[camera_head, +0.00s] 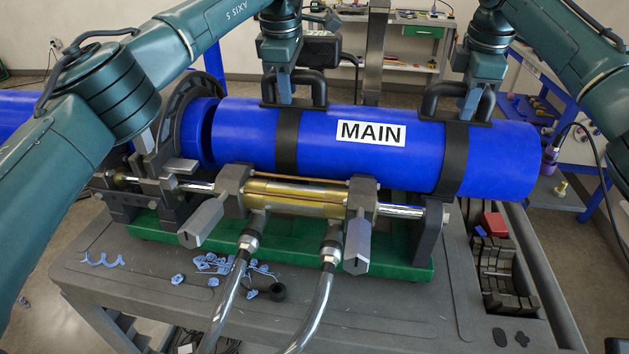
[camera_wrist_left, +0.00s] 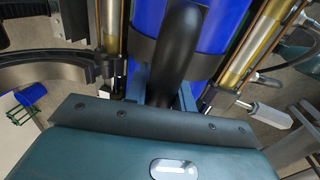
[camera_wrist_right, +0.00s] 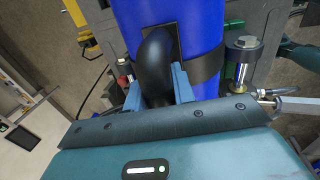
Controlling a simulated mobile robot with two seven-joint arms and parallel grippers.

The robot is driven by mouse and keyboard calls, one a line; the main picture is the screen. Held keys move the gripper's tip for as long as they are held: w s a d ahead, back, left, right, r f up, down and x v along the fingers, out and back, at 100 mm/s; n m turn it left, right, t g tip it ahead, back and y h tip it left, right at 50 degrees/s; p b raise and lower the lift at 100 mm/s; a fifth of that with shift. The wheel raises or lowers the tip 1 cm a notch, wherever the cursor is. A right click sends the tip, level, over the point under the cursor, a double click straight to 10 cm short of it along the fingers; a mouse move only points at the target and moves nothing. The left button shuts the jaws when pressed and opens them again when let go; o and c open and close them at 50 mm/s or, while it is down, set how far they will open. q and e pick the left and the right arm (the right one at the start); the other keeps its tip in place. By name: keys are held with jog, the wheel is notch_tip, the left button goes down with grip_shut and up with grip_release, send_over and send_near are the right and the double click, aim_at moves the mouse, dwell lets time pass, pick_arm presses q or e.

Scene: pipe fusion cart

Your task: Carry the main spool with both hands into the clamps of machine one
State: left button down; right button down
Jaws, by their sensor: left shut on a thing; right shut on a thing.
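The main spool (camera_head: 370,165) is a thick blue pipe with a white MAIN label and two black bands, each with a black handle. It lies level over machine one (camera_head: 300,198), which has a green base, brass cylinders and clamps. My left gripper (camera_head: 288,100) is shut on the left handle (camera_wrist_left: 180,50). My right gripper (camera_head: 468,112) is shut on the right handle (camera_wrist_right: 154,65). The spool's left end is close to a shorter blue pipe (camera_head: 197,133) in the black ring clamp. Whether the spool rests in the clamps is hidden.
The machine stands on a grey cart (camera_head: 110,275) with blue shavings (camera_head: 225,265) and a small black ring. Two hoses (camera_head: 318,300) run off its front. Dark clamp inserts (camera_head: 497,270) sit at the right. Blue shelving (camera_head: 575,110) stands behind at right.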

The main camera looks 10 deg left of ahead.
pick_arm(q)
jog(key=shift+f, duration=0.1)
pick_arm(e)
jog(key=shift+f, duration=0.1)
pick_arm(q)
jog(key=c, duration=1.5)
grip_release()
jog(key=shift+s, duration=0.1)
pick_arm(e)
jog(key=c, duration=1.5)
grip_release()
jog(key=shift+s, duration=0.1)
pick_arm(q)
jog(key=o, duration=0.3)
jog(key=shift+s, duration=0.1)
pick_arm(e)
jog(key=o, duration=0.3)
jog(key=shift+s, duration=0.15)
pick_arm(q)
jog(key=shift+o, duration=0.2)
pick_arm(e)
jog(key=shift+o, duration=0.2)
pick_arm(q)
notch_tip(320, 180, up, 12)
jog(key=s, duration=0.2)
pick_arm(e)
notch_tip(320, 180, up, 12)
jog(key=s, duration=0.2)
